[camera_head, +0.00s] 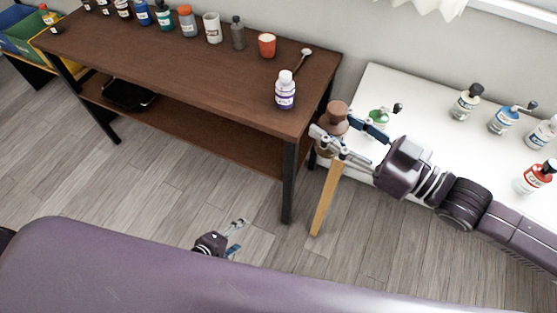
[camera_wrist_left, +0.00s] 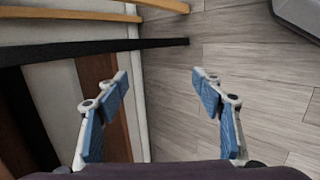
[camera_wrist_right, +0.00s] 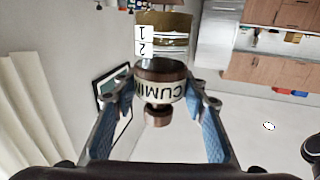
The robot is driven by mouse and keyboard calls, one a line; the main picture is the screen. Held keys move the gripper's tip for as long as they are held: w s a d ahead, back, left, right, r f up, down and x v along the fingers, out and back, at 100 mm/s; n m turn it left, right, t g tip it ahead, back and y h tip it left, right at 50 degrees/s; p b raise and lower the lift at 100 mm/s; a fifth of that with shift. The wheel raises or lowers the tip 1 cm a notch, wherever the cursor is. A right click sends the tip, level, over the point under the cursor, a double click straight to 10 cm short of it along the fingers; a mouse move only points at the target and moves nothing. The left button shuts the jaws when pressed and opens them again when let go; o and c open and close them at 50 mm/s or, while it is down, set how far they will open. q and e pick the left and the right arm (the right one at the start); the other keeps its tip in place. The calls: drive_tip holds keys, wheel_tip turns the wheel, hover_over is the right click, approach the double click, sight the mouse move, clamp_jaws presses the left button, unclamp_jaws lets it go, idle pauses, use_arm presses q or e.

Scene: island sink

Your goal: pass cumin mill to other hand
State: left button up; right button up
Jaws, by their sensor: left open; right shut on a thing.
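The cumin mill (camera_wrist_right: 160,85) is held between the blue pads of my right gripper (camera_wrist_right: 162,105) in the right wrist view. Its label reads CUMIN, with a brown part above and a brown knob below. In the head view the mill (camera_head: 336,112) shows as a brown top in my right gripper (camera_head: 343,142), at the gap between the wooden table and the white table. My left gripper (camera_head: 239,226) is low over the floor, in front of the wooden table, apart from the mill. In the left wrist view its fingers (camera_wrist_left: 165,95) are spread and empty.
The white table (camera_head: 420,100) holds several bottles with dark tops. The floor (camera_head: 160,190) before the wooden table is clear.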

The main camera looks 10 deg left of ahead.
use_arm(q)
drive_tip(key=w+d+r+n+t+h, duration=0.1)
drive_tip(key=w+d+r+n, duration=0.15)
drive_tip(key=r, duration=0.55)
drive_tip(key=w+d+r+n+t+h, duration=0.1)
drive_tip(key=w+d+r+n+h, duration=0.15)
drive_tip(key=r, duration=0.45)
drive_tip(key=w+d+r+n+t+h, duration=0.1)
drive_tip(key=d+r+n+t, duration=0.15)
drive_tip(key=r, duration=0.55)
drive_tip(key=s+d+r+n+h, duration=0.2)
drive_tip(key=d+r, duration=0.1)
drive_tip(key=r, duration=0.7)
drive_tip(key=s+d+r+n+h, duration=0.1)
drive_tip(key=d+r+n+h, duration=0.15)
drive_tip(key=r, duration=0.85)
drive_tip(key=shift+t, duration=0.25)
drive_tip(key=x, duration=1.1)
drive_tip(key=shift+w+d, duration=0.15)
drive_tip(key=shift+w, duration=0.05)
drive_tip(key=c, duration=1.3)
drive_tip(key=shift+c, duration=0.3)
use_arm(e)
drive_tip(key=o, duration=1.3)
